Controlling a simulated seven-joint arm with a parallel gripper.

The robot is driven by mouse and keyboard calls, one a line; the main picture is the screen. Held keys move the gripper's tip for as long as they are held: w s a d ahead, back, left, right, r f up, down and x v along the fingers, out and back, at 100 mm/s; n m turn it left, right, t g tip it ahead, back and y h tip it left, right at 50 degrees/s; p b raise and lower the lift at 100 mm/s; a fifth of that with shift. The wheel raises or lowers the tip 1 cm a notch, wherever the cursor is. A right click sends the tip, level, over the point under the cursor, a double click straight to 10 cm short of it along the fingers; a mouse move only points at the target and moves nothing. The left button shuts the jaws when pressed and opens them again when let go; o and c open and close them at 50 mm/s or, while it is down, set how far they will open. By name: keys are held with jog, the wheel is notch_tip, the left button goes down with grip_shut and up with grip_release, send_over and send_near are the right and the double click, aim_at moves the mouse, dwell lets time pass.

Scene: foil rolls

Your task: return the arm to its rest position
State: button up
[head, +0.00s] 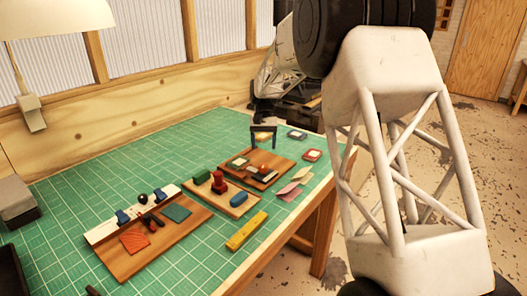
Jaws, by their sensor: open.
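My gripper (263,144) shows small and dark in the head view, near the far right end of the green table. Its two fingers point down and stand apart with a gap between them. I see nothing held. A small yellow item (262,136) shows behind or between the fingers; I cannot tell how far below them it is. My arm's white truss link fills the right side of the view, with a black joint at the top. The farther links lead down behind it towards the gripper, partly hidden.
The green gridded table (90,190) holds a front wooden board (165,248) with tools and pads, a middle board (238,210) with a red piece (219,183) and blocks, and a farther board (285,162). A yellow bar (246,231) lies near the right edge.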

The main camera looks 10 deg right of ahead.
jog(key=shift+r, duration=0.25)
jog(key=s+d+r+t, duration=0.1)
jog(key=s+r, duration=0.3)
jog(key=s, duration=0.5)
jog(key=s+d+r+t, duration=0.1)
jog(key=s+d+r, duration=0.15)
jog(key=s, duration=0.65)
jog(key=s+d+r+t, duration=0.1)
jog(key=s+r+t, duration=0.1)
jog(key=s+r, duration=0.5)
jog(key=s+d+f+t, duration=0.1)
jog(key=s+f, duration=0.2)
jog(key=s, duration=1)
jog(key=s+d+f+n+t, duration=0.1)
jog(key=s+f, duration=0.3)
jog(key=s, duration=1)
jog(key=shift+s+f+t+h, duration=0.2)
jog(key=shift+s+t+h, duration=0.1)
jog(key=shift+t+h, duration=0.15)
